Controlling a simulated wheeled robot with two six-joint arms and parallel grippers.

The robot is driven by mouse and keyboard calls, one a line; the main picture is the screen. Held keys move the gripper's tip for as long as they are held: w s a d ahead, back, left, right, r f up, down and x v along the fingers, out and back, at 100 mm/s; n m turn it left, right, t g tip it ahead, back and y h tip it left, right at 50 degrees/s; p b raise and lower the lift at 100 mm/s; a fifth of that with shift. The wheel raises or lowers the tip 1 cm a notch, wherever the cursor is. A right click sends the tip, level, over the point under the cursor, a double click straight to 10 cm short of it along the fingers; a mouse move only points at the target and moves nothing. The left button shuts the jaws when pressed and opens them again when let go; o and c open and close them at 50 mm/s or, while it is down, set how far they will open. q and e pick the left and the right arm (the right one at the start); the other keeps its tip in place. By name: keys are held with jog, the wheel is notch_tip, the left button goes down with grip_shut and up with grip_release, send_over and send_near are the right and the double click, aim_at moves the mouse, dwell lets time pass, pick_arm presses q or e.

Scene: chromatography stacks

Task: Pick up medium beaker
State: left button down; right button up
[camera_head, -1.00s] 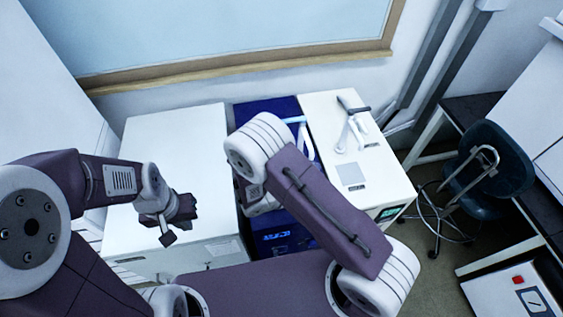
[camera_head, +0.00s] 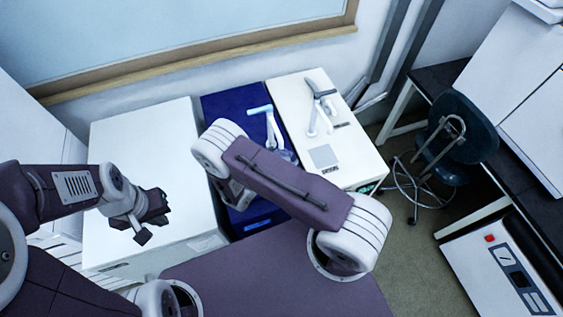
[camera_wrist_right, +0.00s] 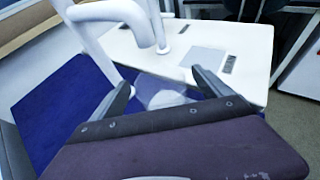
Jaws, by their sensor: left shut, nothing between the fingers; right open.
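A pale, clear glass-like vessel, which may be the medium beaker (camera_wrist_right: 160,92), shows between the right fingers in the right wrist view. Its outline is faint, and its size cannot be told. A similar clear shape (camera_head: 287,156) is partly visible beside my right arm in the head view. My right gripper (camera_wrist_right: 162,86) is open, with its two grey fingers spread and the vessel beyond or between them; contact cannot be told. In the head view my right arm hides most of this gripper. My left gripper (camera_head: 150,221) is shut and empty above the white cabinet.
A white cabinet (camera_head: 140,140) stands left, a blue bench unit (camera_head: 225,108) in the middle, and a white unit (camera_head: 345,150) with a pale stand (camera_head: 318,105) to the right. A pale blue arm-like fixture rises over the blue surface. A dark chair (camera_head: 460,140) stands further right.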

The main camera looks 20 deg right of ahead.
aim_at(286, 152)
jog(key=x, duration=0.3)
jog(key=shift+d+r+p, duration=0.1)
jog(key=shift+r+p, duration=0.05)
jog(key=shift+p, duration=0.25)
jog(key=shift+w+d, duration=0.1)
jog(key=shift+w, duration=0.05)
pick_arm(q)
jog(key=shift+s+a+r, duration=0.1)
jog(key=shift+r, duration=0.65)
pick_arm(e)
jog(key=c, duration=1.8)
jog(key=shift+c, duration=0.2)
